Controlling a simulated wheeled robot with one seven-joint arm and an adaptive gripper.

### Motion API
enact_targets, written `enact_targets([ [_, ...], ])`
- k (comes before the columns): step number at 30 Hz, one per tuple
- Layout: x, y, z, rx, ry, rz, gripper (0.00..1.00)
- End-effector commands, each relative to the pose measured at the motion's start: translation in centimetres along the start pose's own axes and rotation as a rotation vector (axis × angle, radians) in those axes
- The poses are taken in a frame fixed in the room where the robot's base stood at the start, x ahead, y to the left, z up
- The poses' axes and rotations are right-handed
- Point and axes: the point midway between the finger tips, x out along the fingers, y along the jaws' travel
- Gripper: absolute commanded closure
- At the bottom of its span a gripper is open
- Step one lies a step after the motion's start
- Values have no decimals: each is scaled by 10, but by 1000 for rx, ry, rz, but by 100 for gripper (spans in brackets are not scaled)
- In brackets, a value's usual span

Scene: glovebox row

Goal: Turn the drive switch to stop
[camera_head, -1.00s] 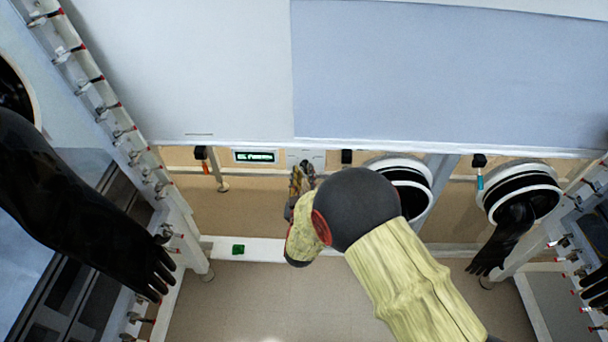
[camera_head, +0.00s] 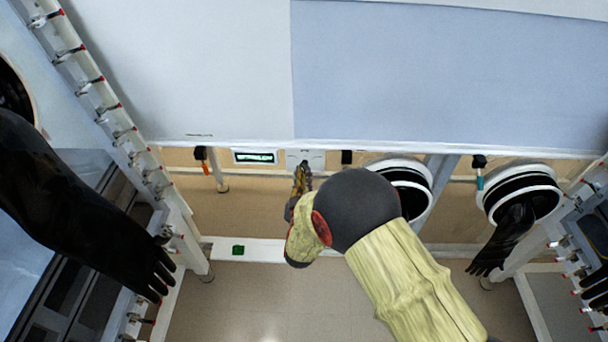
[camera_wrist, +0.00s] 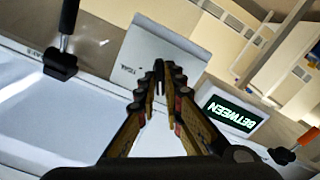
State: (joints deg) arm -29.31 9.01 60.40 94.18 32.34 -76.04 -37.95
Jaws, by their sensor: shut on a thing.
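The drive switch plate (camera_head: 315,155) is a light grey panel on the front rail below the big white surface; it shows larger in the wrist view (camera_wrist: 165,45), with small lettering I cannot read surely. My gripper (camera_head: 302,168) points up at this plate. In the wrist view my gripper (camera_wrist: 160,72) has its fingertips drawn together on a small dark piece at the plate, apparently the switch knob. The fingertips mostly hide the knob, so its angle cannot be told. A display (camera_head: 254,157) beside the plate is lit green; in the wrist view the display (camera_wrist: 233,112) reads BETWEEN, upside down.
A black clip with an orange part (camera_head: 203,158) hangs left of the display. A black block (camera_head: 347,157) and a round white glove port (camera_head: 410,172) stand close right of the plate. Black gloves hang at far left (camera_head: 70,200) and right (camera_head: 505,235).

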Motion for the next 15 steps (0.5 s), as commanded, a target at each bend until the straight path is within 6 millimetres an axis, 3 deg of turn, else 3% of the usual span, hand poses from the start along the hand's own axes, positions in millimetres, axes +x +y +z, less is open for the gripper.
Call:
enact_targets([
  [15,0,0,0,290,0,-1,100],
])
